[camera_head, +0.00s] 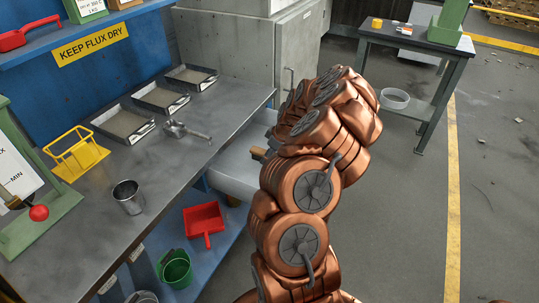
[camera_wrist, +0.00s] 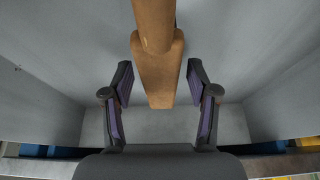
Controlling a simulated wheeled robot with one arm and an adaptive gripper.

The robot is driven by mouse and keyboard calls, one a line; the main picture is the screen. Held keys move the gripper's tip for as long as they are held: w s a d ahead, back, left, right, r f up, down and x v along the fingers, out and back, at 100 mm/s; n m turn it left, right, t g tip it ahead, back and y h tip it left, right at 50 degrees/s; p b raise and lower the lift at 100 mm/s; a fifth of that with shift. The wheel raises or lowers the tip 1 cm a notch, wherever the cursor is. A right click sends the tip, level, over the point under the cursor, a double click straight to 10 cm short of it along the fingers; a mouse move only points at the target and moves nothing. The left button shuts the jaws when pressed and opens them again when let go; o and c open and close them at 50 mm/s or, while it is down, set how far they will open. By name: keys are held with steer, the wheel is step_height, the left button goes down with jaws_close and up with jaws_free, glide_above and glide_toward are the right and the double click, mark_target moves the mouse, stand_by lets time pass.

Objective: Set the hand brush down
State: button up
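The hand brush shows in the wrist view as a brown wooden body (camera_wrist: 158,75), entering from the top edge and ending between my fingers. My gripper (camera_wrist: 159,80) has its two dark fingers spread, one on each side of the wood, with a narrow gap showing on both sides. Grey surfaces lie around and below the brush. In the head view a small tan end of wood (camera_head: 258,154) shows beside my copper arm, over a pale grey drawer-like box (camera_head: 232,178). My arm hides the gripper and most of the brush there. No bristles are visible.
The grey workbench (camera_head: 168,172) holds several trays, a metal scoop (camera_head: 186,131), a metal cup (camera_head: 129,196) and a yellow rack (camera_head: 76,153). A red dustpan (camera_head: 204,222) and green bucket (camera_head: 175,268) are on the blue lower shelf. A side table (camera_head: 420,50) stands back right.

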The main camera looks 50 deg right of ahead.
steer(key=shift+r+p, duration=0.25)
steer(key=shift+p, duration=0.05)
steer(key=b+v, duration=0.2)
steer(key=v, duration=1)
steer(key=w+a+r, duration=0.1)
steer(key=a+r, duration=0.1)
steer(key=a, duration=0.3)
steer(key=w+a+r+n+g+y, duration=0.1)
steer(key=a+r, duration=0.2)
steer(key=a, duration=0.3)
steer(key=w+a+r, duration=0.1)
steer(key=a+r, duration=0.1)
steer(key=a, duration=0.3)
steer(key=s+a+r+g, duration=0.1)
steer(key=s+a, duration=0.1)
steer(key=a, duration=0.4)
steer(key=s+a+r+g, duration=0.1)
steer(key=s+a+r, duration=0.15)
steer(key=a, duration=0.45)
steer(key=s+a+f+m+g+h, duration=0.1)
steer(key=s+a, duration=0.4)
steer(key=s, duration=0.6)
steer(key=s+a+f+m+g+h, duration=0.1)
steer(key=s+a, duration=0.4)
steer(key=s, duration=0.7)
steer(key=shift+s+f+m+g, duration=0.25)
steer(key=shift+f+m+g, duration=0.4)
steer(key=shift+m, duration=0.55)
